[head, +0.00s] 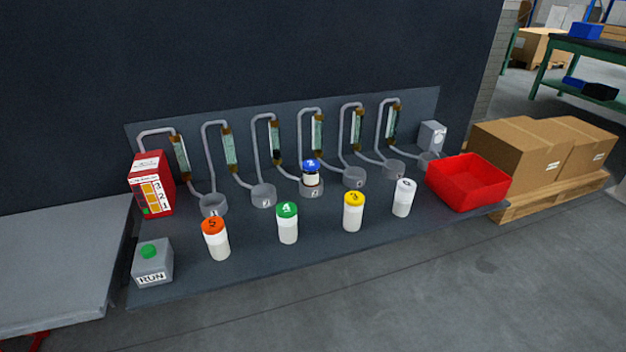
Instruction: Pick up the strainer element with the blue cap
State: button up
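The strainer element with the blue cap (311,172) stands upright in the third grey cup (312,191) from the left, near the middle of the dark panel's shelf. Its cap bears a white mark, and its lower part is hidden inside the cup. Its visible body looks dark with a light band. In front stand white cylinders with an orange cap (217,240), a green cap (288,223), a yellow cap (353,212) and a white cap (403,198). My gripper is not in view.
A red bin (468,184) sits at the shelf's right end. A red-and-white box (151,184) and a grey RUN box (152,262) with a green button stand at left. Grey pipes with sight tubes rise behind the cups. Cardboard boxes (530,150) stand right; floor in front is clear.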

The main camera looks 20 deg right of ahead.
aim_at(310, 167)
jog(key=i+j+z, duration=0.1)
jog(key=j, duration=0.3)
jog(key=i+j+z, duration=0.1)
jog(key=i+j, duration=0.15)
jog(key=j, duration=0.2)
jog(key=i+j+z, duration=0.15)
jog(key=j, duration=0.3)
jog(key=i+j+z, duration=0.1)
jog(key=j, duration=0.35)
jog(key=i+j+z, duration=0.1)
jog(key=j, duration=0.4)
jog(key=i+j+z, duration=0.1)
jog(key=j, duration=0.35)
